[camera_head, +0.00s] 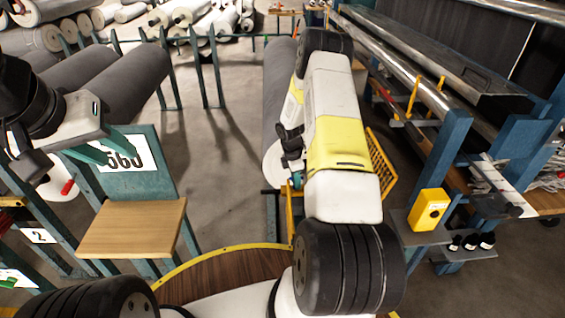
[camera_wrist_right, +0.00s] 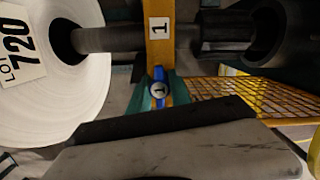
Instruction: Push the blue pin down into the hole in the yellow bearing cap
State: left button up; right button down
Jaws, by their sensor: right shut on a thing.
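The blue pin (camera_wrist_right: 158,74) shows in the right wrist view, with a round end marked "1". My right gripper (camera_wrist_right: 161,100) has its teal fingers on either side of the pin and is shut on it. The yellow bearing cap (camera_wrist_right: 160,50), with a white "1" label, is right behind the pin. The hole is hidden, and I cannot tell how deep the pin sits. In the head view my right gripper (camera_head: 297,180) is beside the roll's end, mostly hidden by my arm. My left gripper (camera_head: 100,150) is at the left, its teal fingers apart and empty.
A white-ended roll (camera_wrist_right: 45,70) on a dark shaft is left of the cap. A yellow mesh guard (camera_head: 380,165) stands to the right. A wooden seat (camera_head: 133,228) is below my left gripper. A yellow box (camera_head: 428,209) is on the right rack. The aisle floor is clear.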

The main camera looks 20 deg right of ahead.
jog(key=shift+f, duration=0.3)
jog(key=c, duration=1.1)
grip_release()
jog(key=shift+w+r, duration=0.1)
jog(key=shift+r, duration=0.15)
jog(key=r, duration=0.4)
jog(key=a+r, duration=0.1)
jog(key=r, duration=0.2)
jog(key=shift+s+r, duration=0.1)
jog(key=shift+s, duration=0.1)
